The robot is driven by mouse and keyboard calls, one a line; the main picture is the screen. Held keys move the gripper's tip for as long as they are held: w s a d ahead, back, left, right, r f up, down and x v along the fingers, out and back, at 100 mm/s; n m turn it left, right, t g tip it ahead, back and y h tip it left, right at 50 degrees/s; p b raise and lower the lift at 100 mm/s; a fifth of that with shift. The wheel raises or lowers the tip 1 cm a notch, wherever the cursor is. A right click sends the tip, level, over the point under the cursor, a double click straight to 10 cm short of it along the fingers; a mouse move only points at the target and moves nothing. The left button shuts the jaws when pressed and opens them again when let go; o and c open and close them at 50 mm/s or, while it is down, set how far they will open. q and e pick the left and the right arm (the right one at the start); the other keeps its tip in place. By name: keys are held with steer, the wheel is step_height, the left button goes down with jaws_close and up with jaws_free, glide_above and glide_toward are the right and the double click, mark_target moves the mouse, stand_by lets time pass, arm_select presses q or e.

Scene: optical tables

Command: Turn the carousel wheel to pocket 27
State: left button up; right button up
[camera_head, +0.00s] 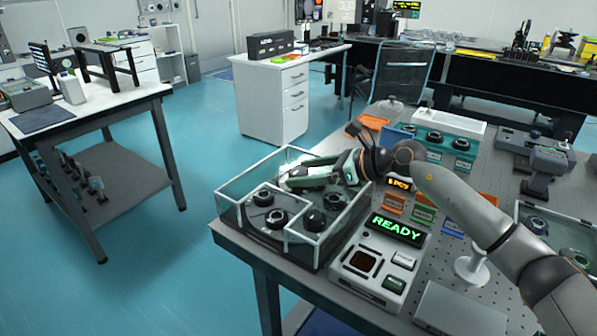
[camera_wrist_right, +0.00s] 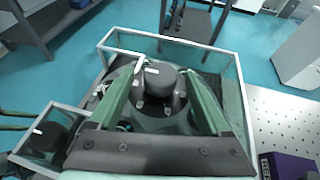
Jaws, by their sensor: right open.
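A glass-walled case (camera_head: 222,207) with pale rims stands at the table's near left corner and holds several dark round knobs, including one at its front (camera_head: 315,220). No pocket number is legible, and I cannot tell which part is the carousel wheel. My right gripper (camera_head: 287,178) reaches over the back of the case from the right. In the right wrist view its green fingers (camera_wrist_right: 163,74) are open on either side of a dark round knob (camera_wrist_right: 161,84); I cannot tell whether they touch it. My left gripper is not in view.
A control box (camera_head: 345,272) with a green READY display (camera_head: 398,230) stands right of the case. A smaller orange display (camera_head: 399,184) is behind it. A white stand (camera_head: 472,268) and a grey plate (camera_head: 460,310) lie further right. Blue floor (camera_head: 190,250) is clear on the left.

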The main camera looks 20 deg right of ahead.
steer(key=shift+x, duration=1)
jaws_close()
stand_by(0.4)
